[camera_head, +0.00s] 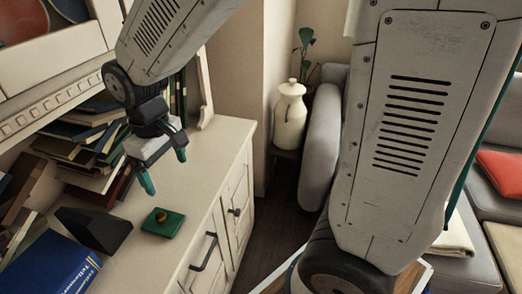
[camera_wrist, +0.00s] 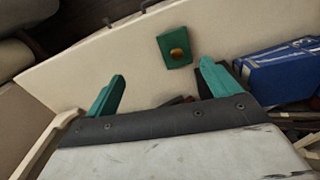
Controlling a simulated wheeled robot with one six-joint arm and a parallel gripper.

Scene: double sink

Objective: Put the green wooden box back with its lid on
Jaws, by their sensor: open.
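A flat green square piece with a gold-brown knob (camera_head: 162,223), looking like the wooden lid, lies on the white cabinet top (camera_head: 122,262). The green piece also shows in the wrist view (camera_wrist: 174,50), beyond the fingertips and slightly right of centre. I cannot make out a separate green box body. My gripper (camera_head: 164,169) is open and empty, its two green fingers pointing down above the cabinet top, behind the green piece and apart from it. In the wrist view my gripper (camera_wrist: 162,72) has its fingers spread wide.
A dark wedge-shaped object (camera_head: 93,229) stands left of the green piece. A blue book (camera_head: 50,267) lies at the front left. Stacked books (camera_head: 85,140) crowd the back. A white lidded jar (camera_head: 290,115) and grey sofa (camera_head: 322,140) stand beyond. Cabinet top right of the green piece is clear.

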